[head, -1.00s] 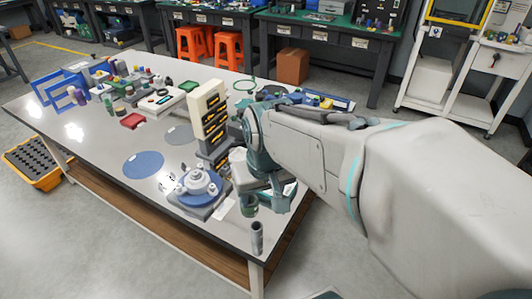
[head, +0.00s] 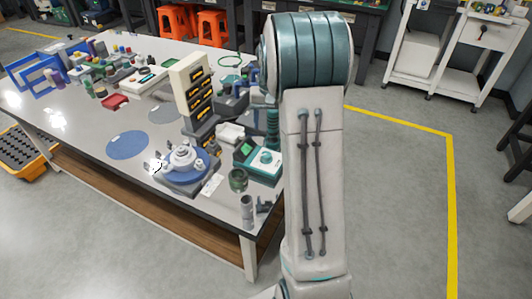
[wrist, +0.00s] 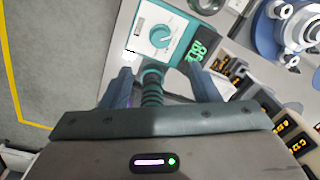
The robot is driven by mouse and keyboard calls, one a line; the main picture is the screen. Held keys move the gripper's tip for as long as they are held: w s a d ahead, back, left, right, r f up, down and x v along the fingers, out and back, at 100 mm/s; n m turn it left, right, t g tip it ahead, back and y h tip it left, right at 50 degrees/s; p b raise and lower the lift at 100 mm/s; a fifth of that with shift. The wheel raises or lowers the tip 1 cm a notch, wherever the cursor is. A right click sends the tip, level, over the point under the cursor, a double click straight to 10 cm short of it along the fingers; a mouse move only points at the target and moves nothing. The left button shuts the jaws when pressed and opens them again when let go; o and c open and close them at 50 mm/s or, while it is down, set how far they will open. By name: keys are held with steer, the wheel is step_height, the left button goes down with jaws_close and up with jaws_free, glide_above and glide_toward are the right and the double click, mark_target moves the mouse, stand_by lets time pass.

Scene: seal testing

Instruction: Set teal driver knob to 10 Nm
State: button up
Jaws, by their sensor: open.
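The teal and white device (head: 262,162) stands near the table's right front edge. In the wrist view it lies above the fingers, with a round teal knob (wrist: 161,37) on a white dial face and a lit green display (wrist: 197,50). The display digits are tilted and I cannot read them surely. A teal ribbed cylinder (wrist: 152,88) shows between the fingers, short of the knob; it also stands beside the device in the head view (head: 272,130). My gripper (wrist: 160,82) is open and apart from the knob. My arm hides the gripper in the head view.
A blue-based fixture with a white round part (head: 185,160) stands left of the device, below a tower of yellow-marked drawers (head: 192,92). A dark green cup (head: 238,180) and a grey cylinder (head: 247,212) stand near the front corner.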

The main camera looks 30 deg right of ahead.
mark_target(266, 155)
steer(key=f, duration=1.3)
steer(key=shift+w+a, duration=0.1)
steer(key=shift+a, duration=0.25)
steer(key=c, duration=1)
